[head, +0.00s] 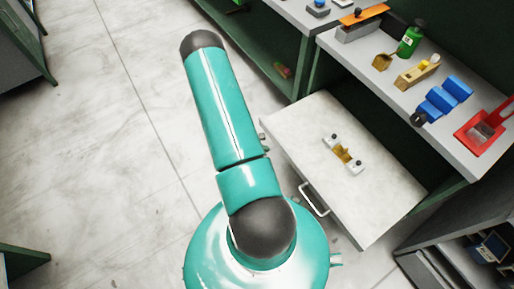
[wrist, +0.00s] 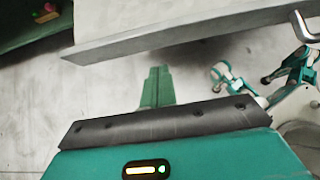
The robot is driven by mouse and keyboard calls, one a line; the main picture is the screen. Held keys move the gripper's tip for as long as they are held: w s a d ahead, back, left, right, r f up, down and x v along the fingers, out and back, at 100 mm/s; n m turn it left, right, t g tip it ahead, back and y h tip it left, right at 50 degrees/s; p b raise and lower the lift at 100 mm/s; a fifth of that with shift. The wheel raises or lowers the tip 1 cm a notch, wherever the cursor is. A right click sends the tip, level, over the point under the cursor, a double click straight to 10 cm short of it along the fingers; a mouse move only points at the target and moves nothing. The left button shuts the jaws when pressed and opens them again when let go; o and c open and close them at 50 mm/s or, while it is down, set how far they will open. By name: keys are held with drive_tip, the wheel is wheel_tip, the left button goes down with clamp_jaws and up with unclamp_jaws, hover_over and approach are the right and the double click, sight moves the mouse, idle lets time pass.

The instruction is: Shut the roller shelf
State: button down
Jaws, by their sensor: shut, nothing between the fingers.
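The roller shelf (head: 300,130) is a pale, flat pull-out board under the workbench, and it sticks out well into the aisle. A silver handle (head: 313,199) is on its front edge. In the wrist view the shelf's front edge (wrist: 190,33) crosses the top, with the handle (wrist: 302,27) at the upper right. My gripper (wrist: 157,72) is shut and empty, its green fingers just below the shelf edge in the picture; I cannot tell whether they touch it. My teal arm fills the middle of the head view, and the gripper cannot be made out there.
A small metal fitting with a brass middle (head: 343,154) lies on the shelf. A dark cabinet (head: 455,250) stands at right.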

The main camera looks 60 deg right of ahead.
drive_tip(key=d, duration=0.1)
drive_tip(key=s+d, duration=0.2)
drive_tip(key=d, duration=0.1)
drive_tip(key=shift+f, duration=0.35)
drive_tip(key=shift+d, duration=0.1)
drive_tip(key=shift+s+d, duration=0.1)
drive_tip(key=shift+s, duration=0.05)
approach(322, 121)
drive_tip(key=s+d, duration=0.1)
drive_tip(key=d, duration=0.1)
drive_tip(key=s+d+f, duration=0.1)
drive_tip(key=d, duration=0.1)
drive_tip(key=s+d+f, duration=0.1)
drive_tip(key=d, duration=0.1)
drive_tip(key=shift+s+d+f, duration=0.1)
drive_tip(key=shift+s+f, duration=0.05)
drive_tip(key=shift+s, duration=0.05)
drive_tip(key=shift+s+d, duration=0.25)
drive_tip(key=shift+d, duration=0.2)
drive_tip(key=shift+d, duration=0.1)
